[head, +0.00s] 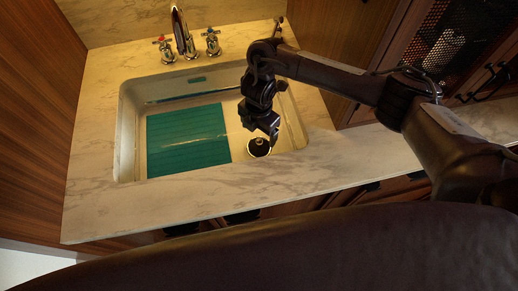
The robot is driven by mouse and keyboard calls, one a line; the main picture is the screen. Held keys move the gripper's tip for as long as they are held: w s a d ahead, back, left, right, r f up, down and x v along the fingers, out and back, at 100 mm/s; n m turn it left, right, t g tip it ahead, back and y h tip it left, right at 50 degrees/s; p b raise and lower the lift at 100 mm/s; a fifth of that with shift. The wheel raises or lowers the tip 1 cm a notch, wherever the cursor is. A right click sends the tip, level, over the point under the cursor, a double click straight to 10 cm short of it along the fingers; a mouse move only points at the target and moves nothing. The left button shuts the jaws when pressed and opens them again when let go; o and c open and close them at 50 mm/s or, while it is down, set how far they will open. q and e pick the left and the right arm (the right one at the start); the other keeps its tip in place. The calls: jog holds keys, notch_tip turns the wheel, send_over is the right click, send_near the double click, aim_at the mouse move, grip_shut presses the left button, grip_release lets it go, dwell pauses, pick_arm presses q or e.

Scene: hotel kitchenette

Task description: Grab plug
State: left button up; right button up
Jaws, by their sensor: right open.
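The plug (258,147) is a small round dark piece with a pale rim, low in the right part of the white sink (127,130). My right gripper (270,136) points down into the sink just above the plug and overlaps its upper right edge in the picture. The gripper is open, with nothing seen between its fingers. Whether it touches the plug cannot be told from this angle. My left gripper is not in view.
A green mat (185,140) lies in the sink, left of the plug. The faucet (182,35) with two cross handles stands behind the sink. The marble counter (200,198) is clear in front. A mesh-front cabinet (440,45) stands at the upper right.

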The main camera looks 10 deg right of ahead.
aim_at(259, 140)
jog(key=shift+f+b, duration=1.4)
jog(key=shift+f, duration=0.25)
notch_tip(259, 140, down, 5)
jog(key=b, duration=0.4)
jog(key=shift+d+r, duration=0.1)
jog(key=shift+r, duration=0.15)
jog(key=shift+s, duration=0.1)
jog(key=c, duration=1)
jog(key=shift+r, duration=0.2)
jog(key=shift+c, duration=0.2)
